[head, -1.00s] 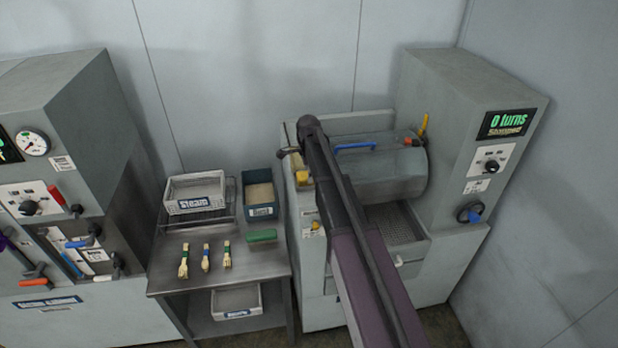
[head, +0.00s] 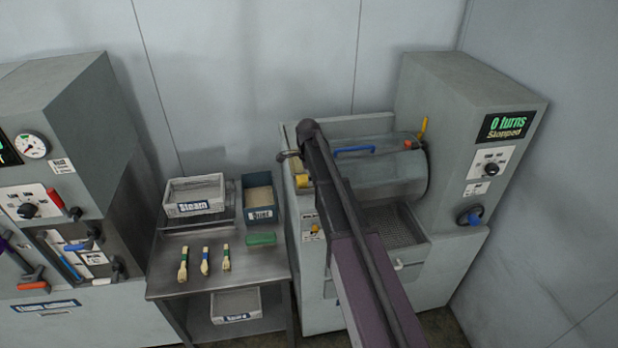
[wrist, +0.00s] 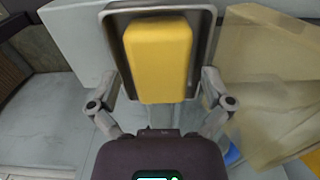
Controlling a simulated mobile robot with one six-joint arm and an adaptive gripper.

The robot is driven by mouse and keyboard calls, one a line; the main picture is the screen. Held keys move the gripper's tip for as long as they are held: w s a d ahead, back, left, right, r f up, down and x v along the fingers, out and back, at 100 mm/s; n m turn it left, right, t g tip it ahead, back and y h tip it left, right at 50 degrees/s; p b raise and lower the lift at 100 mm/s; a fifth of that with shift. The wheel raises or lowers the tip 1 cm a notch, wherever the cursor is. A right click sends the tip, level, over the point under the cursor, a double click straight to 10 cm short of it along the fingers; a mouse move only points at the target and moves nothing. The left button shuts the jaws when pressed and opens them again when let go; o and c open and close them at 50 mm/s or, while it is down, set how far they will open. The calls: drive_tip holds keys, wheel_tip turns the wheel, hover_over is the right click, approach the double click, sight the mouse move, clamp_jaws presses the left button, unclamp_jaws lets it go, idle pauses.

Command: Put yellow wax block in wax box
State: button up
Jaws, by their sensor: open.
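The yellow wax block (wrist: 158,58) lies in a shallow grey metal holder with a raised rim (wrist: 206,30), seen in the wrist view. I cannot tell whether this holder is the wax box. My gripper (wrist: 158,88) is open, with one finger on each side of the holder's near end; contact is unclear. In the head view the yellow block (head: 302,181) shows on the left ledge of the drum machine, beside my arm. My gripper is small and partly hidden there (head: 290,156).

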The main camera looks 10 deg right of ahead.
drive_tip(key=shift+r, duration=0.1)
wheel_tip(320, 180, up, 12)
drive_tip(key=p, duration=1.2)
idle(0.8)
drive_tip(key=s+n, duration=1.8)
drive_tip(key=s, duration=1.1)
drive_tip(key=shift+d, duration=0.3)
drive_tip(key=shift+c, duration=0.2)
